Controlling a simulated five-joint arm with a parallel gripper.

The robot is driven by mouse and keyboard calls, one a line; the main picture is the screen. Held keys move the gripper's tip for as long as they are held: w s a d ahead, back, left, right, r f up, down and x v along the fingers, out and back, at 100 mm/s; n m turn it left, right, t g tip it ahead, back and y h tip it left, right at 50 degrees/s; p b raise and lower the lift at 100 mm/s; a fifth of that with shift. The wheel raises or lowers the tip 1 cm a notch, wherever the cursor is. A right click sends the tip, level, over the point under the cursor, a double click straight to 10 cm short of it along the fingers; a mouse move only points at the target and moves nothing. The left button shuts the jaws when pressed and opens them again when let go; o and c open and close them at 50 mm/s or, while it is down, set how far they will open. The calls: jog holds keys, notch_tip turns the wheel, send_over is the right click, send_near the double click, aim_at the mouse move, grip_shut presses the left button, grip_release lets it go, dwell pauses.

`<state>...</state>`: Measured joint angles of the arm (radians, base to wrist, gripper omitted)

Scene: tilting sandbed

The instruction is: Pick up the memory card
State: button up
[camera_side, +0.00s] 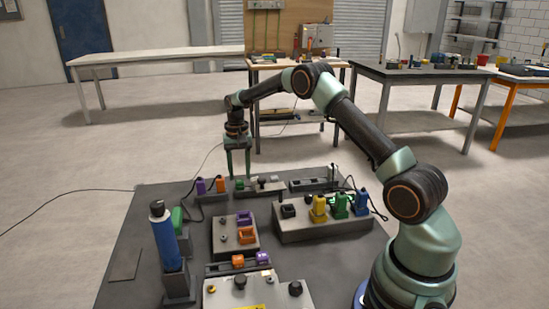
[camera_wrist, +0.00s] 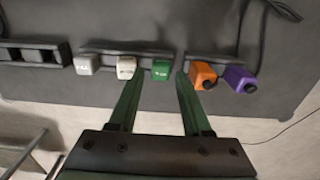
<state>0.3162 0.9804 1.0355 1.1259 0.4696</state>
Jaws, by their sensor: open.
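A small green block with white lettering (camera_wrist: 161,71), which I take for the memory card, sits in a dark rack at the far edge of the board. In the side view it shows as a small green spot (camera_side: 240,184). My gripper (camera_wrist: 160,78) is open and points down, with one finger on either side of the green block in the wrist view. In the side view my gripper (camera_side: 238,176) is at the far edge, close to the block. I cannot tell whether the fingers touch it or how far above it they are.
Two white lettered blocks (camera_wrist: 126,68) and (camera_wrist: 86,65) stand left of the green block in the wrist view. An orange plug (camera_wrist: 203,76) and a purple plug (camera_wrist: 240,78) are close on its right. A blue cylinder (camera_side: 163,238) stands at the board's left.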

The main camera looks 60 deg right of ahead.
aim_at(240, 181)
jog(key=shift+f, duration=1.55)
jog(key=shift+c, duration=0.3)
grip_shut()
jog(key=shift+r, duration=0.15)
